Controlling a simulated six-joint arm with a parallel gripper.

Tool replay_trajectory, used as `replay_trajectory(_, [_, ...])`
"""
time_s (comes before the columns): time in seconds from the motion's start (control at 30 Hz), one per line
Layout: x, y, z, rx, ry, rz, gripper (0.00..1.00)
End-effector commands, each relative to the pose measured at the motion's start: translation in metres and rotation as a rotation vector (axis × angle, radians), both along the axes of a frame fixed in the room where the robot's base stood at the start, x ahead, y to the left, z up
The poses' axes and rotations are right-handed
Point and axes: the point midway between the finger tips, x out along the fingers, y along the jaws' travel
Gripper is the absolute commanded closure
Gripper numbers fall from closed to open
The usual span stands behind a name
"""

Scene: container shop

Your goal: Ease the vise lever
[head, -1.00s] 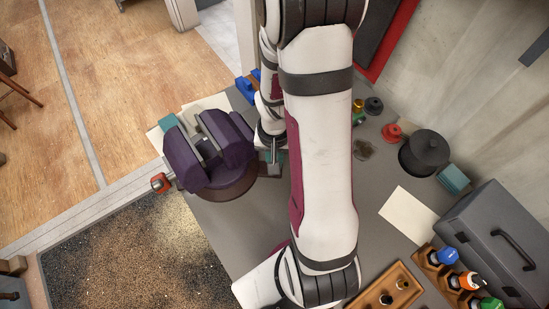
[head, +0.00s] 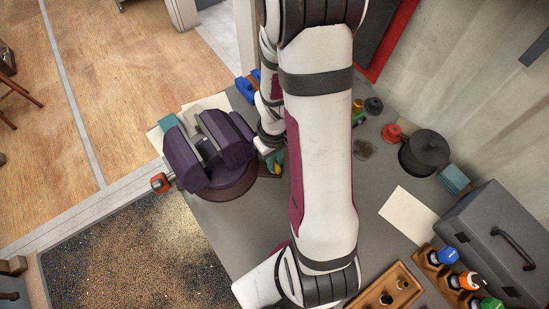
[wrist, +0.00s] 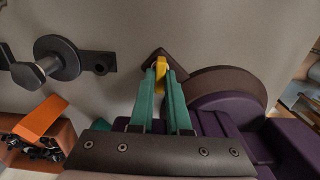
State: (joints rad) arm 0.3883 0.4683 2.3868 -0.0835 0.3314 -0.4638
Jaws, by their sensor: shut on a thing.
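The purple vise (head: 205,150) stands on its round brown base at the left edge of the grey bench, with a red-ended handle (head: 160,182) at its left. In the wrist view, its purple body (wrist: 215,122) and base (wrist: 235,82) are at the right. My gripper (wrist: 161,82) has its two teal fingers closed on a small yellow lever (wrist: 161,70), which stands by a dark plate beside the base. In the head view, my gripper (head: 277,163) is just right of the vise, and my arm hides part of it.
In the wrist view, a black knob on a bracket (wrist: 57,60) and an orange-brown object (wrist: 38,125) lie left. In the head view, a grey toolbox (head: 497,245), a wooden rack (head: 428,268) and a black round container (head: 424,153) stand right. Bare bench lies below the vise.

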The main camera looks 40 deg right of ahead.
Motion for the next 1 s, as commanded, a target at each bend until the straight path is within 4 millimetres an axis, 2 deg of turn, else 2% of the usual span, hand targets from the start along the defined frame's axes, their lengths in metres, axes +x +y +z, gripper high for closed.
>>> replay_trajectory(0.57, [0.0006, -0.0002, -0.0001, -0.001, -0.002, 0.033, 1.0])
replay_trajectory(0.6, [0.0006, -0.0002, -0.0001, -0.001, -0.002, 0.033, 0.83])
replay_trajectory(0.77, [0.0004, -0.0001, -0.0001, 0.0, -0.001, 0.033, 0.55])
replay_trajectory(1.0, [0.0002, 0.0, 0.0, 0.0, -0.001, 0.032, 0.55])
